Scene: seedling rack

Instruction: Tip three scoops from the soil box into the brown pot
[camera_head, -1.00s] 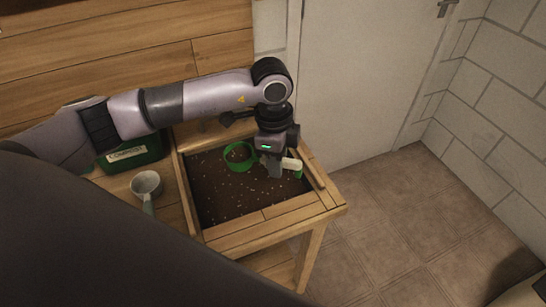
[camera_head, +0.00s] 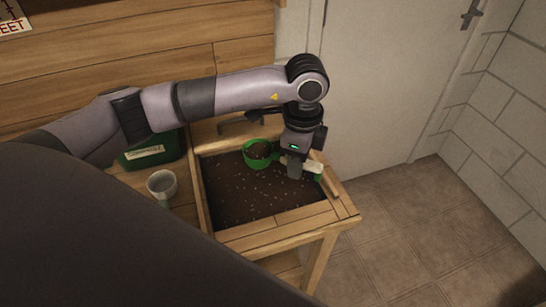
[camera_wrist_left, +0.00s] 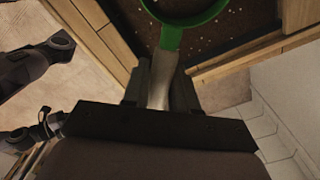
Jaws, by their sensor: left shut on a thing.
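My left gripper (camera_head: 296,168) is shut on the pale handle (camera_wrist_left: 160,85) of a green scoop (camera_head: 250,162), at the back right of the soil box (camera_head: 270,236). The scoop's cup points left in the head view, with brown soil visible inside it. It appears roughly level, at or just above the dark soil (camera_head: 240,195); the exact gap cannot be told. In the left wrist view the scoop's green rim (camera_wrist_left: 170,38) is cut off at the top. The brown pot is not in view, nor is my right gripper.
A pale cup with a handle (camera_head: 161,185) stands on the wooden bench left of the box. Behind it is a green container labelled compost (camera_head: 150,155). A wooden wall rises behind the bench. A white door (camera_head: 390,80) and open tiled floor (camera_head: 420,230) are to the right.

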